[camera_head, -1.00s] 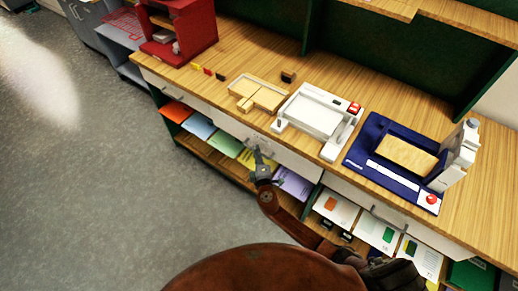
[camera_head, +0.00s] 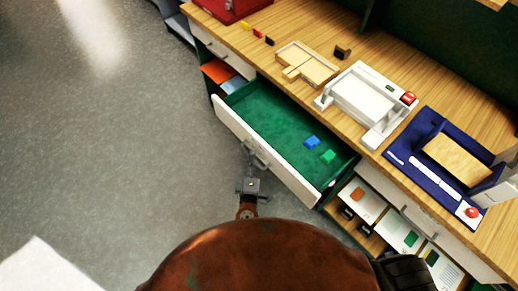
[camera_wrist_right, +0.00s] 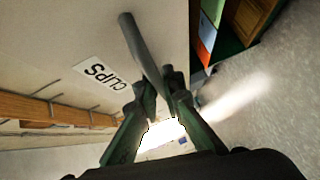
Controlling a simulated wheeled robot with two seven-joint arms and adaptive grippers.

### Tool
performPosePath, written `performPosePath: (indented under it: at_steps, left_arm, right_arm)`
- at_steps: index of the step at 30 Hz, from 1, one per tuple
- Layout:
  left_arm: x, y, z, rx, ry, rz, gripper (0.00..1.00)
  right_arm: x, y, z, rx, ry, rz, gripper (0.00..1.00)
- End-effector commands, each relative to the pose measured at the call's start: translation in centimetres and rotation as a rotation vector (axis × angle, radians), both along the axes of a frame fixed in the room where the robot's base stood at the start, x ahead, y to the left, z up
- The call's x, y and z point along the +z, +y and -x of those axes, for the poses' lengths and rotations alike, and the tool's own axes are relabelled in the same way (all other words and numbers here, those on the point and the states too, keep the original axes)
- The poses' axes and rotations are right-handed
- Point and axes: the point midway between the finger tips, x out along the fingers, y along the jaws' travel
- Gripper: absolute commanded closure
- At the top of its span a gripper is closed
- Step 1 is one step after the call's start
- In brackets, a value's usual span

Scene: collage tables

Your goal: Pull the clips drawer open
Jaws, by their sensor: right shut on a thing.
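The clips drawer (camera_head: 232,122) is pulled well out from under the tabletop in the head view. My right gripper (camera_head: 252,168) is at the handle (camera_head: 257,152) on the white drawer front. In the right wrist view, the gripper's fingers (camera_wrist_right: 160,90) are shut on the bar handle (camera_wrist_right: 143,48), beside a label reading CLIPS (camera_wrist_right: 100,72). My left gripper is not in view.
On the wooden tabletop stand a wooden tray (camera_head: 305,65), a white device (camera_head: 365,103) and a blue-based machine (camera_head: 435,160). Another closed drawer (camera_head: 415,212) is to the right, above shelves with papers. The grey floor at left is open.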

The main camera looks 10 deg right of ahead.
Motion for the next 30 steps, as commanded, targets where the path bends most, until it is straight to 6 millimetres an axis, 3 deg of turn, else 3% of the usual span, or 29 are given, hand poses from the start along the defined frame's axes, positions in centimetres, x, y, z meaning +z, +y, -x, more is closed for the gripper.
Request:
performPosePath:
  at_steps: [6, 19, 20, 23, 30]
  left_arm:
    - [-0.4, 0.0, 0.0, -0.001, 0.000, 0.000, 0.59]
    - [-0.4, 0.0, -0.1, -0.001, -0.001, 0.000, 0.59]
    - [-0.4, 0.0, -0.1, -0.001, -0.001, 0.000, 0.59]
    - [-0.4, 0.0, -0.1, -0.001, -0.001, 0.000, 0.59]
    - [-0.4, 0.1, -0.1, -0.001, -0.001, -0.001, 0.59]
  right_arm:
    - [-0.1, 1.4, 1.0, -0.001, 0.001, 0.000, 1.00]
    - [-0.1, 1.7, 1.1, 0.000, 0.001, 0.001, 1.00]
    - [-0.1, 1.7, 1.1, 0.000, 0.001, 0.001, 0.92]
    - [-0.1, 1.7, 1.1, 0.000, 0.001, 0.001, 0.85]
    - [0.0, 1.7, 1.1, 0.000, 0.000, 0.000, 0.85]
